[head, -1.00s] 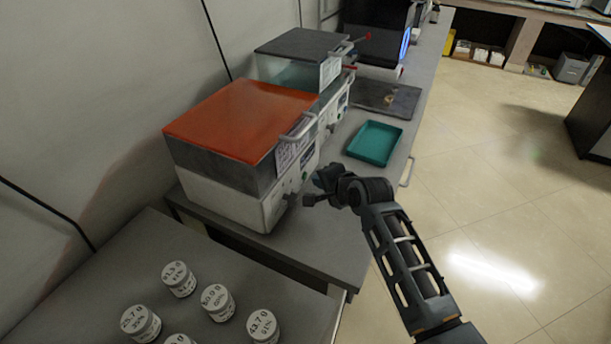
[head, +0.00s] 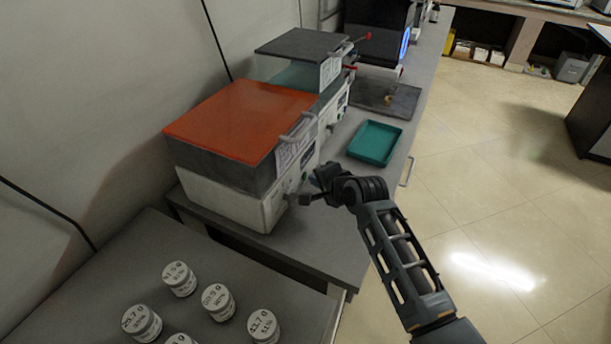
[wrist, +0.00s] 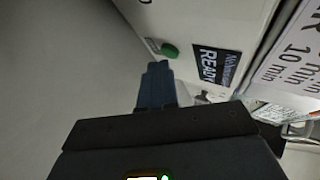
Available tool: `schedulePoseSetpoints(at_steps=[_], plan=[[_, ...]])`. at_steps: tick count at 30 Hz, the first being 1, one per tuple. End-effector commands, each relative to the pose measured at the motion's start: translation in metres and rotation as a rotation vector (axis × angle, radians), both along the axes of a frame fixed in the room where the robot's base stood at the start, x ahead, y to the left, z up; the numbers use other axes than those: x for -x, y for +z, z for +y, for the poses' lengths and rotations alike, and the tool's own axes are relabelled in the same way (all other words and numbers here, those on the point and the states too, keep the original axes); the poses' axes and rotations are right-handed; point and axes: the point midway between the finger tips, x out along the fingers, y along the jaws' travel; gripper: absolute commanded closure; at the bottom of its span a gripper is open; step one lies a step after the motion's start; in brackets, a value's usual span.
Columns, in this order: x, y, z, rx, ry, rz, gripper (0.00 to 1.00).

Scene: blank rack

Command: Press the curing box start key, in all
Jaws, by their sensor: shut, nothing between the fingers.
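The curing box appears to be the white box with an orange lid (head: 242,118) on the bench in the head view. Its white front panel (wrist: 205,18) fills the top of the wrist view. A green key (wrist: 170,50) sits there, beside a dark display reading READY (wrist: 215,66). My gripper (head: 297,200) is at the lower front of the box in the head view. In the wrist view my gripper (wrist: 157,68) is shut and empty, its tips just below the green key. I cannot tell whether they touch it.
A printed sheet (wrist: 290,55) hangs beside the display. A second box with a dark lid (head: 300,45) stands behind. A teal tray (head: 375,142) lies to the right on the bench. Several white jars (head: 180,279) stand on the near table. Floor at right is clear.

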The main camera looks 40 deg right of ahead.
Motion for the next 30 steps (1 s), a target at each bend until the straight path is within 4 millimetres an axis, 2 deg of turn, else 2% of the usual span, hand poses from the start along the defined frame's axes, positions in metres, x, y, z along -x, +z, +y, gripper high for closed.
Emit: schedulePoseSetpoints(at_steps=[30], plan=[[-0.0068,0.0002,0.0028,0.000,0.001,0.000,1.00]])
